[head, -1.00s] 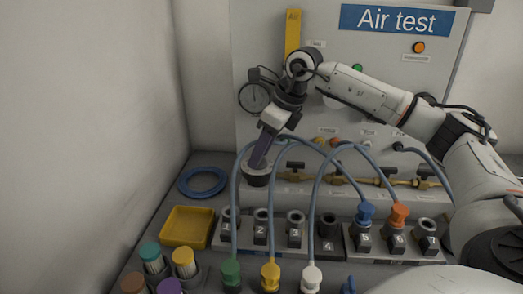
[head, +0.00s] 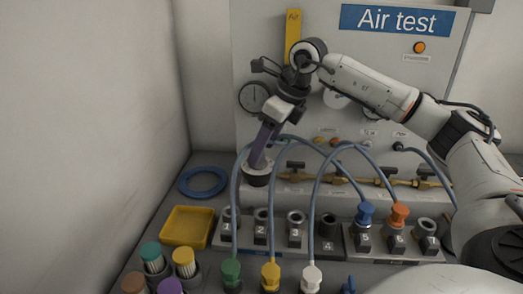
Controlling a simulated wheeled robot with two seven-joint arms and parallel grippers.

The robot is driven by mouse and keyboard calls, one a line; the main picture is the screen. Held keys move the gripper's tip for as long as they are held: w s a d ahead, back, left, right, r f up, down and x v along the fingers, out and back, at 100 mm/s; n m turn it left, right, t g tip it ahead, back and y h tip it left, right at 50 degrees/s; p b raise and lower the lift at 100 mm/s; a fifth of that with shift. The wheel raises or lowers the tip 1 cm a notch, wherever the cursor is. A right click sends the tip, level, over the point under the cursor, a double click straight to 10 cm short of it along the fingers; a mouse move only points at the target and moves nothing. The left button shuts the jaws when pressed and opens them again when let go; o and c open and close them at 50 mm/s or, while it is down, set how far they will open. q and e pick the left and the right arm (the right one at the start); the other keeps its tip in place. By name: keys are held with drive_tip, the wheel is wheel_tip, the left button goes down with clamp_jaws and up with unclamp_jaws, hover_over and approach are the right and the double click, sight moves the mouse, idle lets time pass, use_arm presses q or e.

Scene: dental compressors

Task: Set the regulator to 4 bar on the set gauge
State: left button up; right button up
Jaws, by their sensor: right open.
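The regulator knob (head: 257,179), dark with a pale top, stands low at the left of the test panel. A round gauge (head: 253,97) with a pale face is on the panel above it; its reading is too small to tell. My right gripper (head: 259,160) points down at the knob with its fingers at the knob's top, open. Whether the fingers touch the knob cannot be told. A second round dial (head: 336,98) is partly hidden behind my right arm. My left gripper is not in view.
Numbered sockets (head: 295,228) stand in a row in front, with blue (head: 365,213) and orange (head: 398,214) plugs in two. Hoses arch before the panel. A yellow tray (head: 186,226), blue ring (head: 203,182) and capped containers (head: 152,256) are at left. Brass valves (head: 340,180) line the panel.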

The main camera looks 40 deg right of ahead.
drive_tip(key=v, duration=0.8)
drive_tip(key=shift+r, duration=0.15)
